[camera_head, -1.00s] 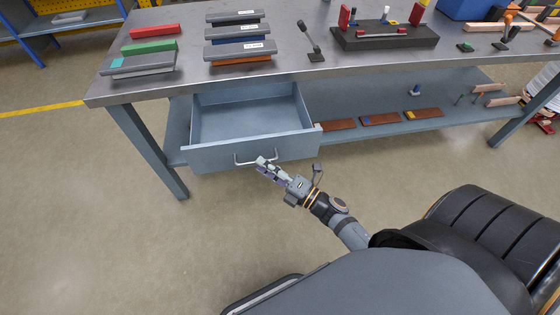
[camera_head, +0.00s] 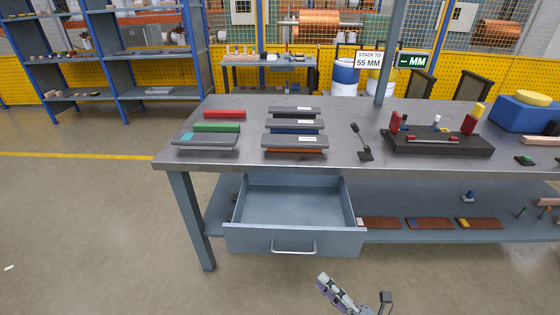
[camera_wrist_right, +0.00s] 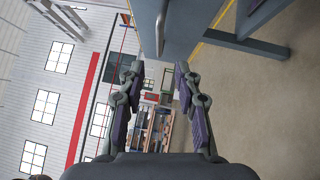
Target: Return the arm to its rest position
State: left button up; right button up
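My right gripper (camera_head: 324,279) is at the bottom of the head view, below and in front of the open drawer's handle (camera_head: 293,249), with a visible gap between them. In the right wrist view my right gripper (camera_wrist_right: 158,72) has its two fingers spread with nothing between them. The metal handle (camera_wrist_right: 161,28) shows there beyond the fingertips, on the blue-grey drawer front (camera_wrist_right: 188,22). The rest of my right arm is mostly cut off by the head view's lower edge. My left gripper is in neither view.
The empty drawer (camera_head: 295,205) stands pulled out under the workbench (camera_head: 350,160). Grey, red and green bars, a small stand (camera_head: 361,143) and a black fixture (camera_head: 440,143) are on top. The lower shelf (camera_head: 440,238) holds several brown plates.

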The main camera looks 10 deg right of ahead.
jog(key=d+f+m+g+h, duration=0.25)
jog(key=f+m, duration=0.25)
jog(key=f, duration=0.3)
jog(key=d+f+m+g+h, duration=0.1)
jog(key=d+f+m+h, duration=0.3)
jog(key=f, duration=0.4)
jog(key=d+f+m+g+h, duration=0.25)
jog(key=d+f+m, duration=0.2)
jog(key=f, duration=0.35)
jog(key=s+f+m+g+h, duration=0.2)
jog(key=s+f+m+g, duration=0.2)
jog(key=s+f+m, duration=0.45)
jog(key=s+a+f+m+g, duration=0.3)
jog(key=s+f+g, duration=0.2)
jog(key=s+f, duration=0.4)
pick_arm(q)
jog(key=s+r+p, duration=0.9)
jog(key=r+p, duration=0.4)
jog(key=p, duration=0.5)
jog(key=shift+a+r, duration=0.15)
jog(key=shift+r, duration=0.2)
pick_arm(e)
jog(key=s+r, duration=0.9)
jog(key=r, duration=0.4)
jog(key=shift+s+g+y, duration=0.25)
jog(key=shift+g+y, duration=0.15)
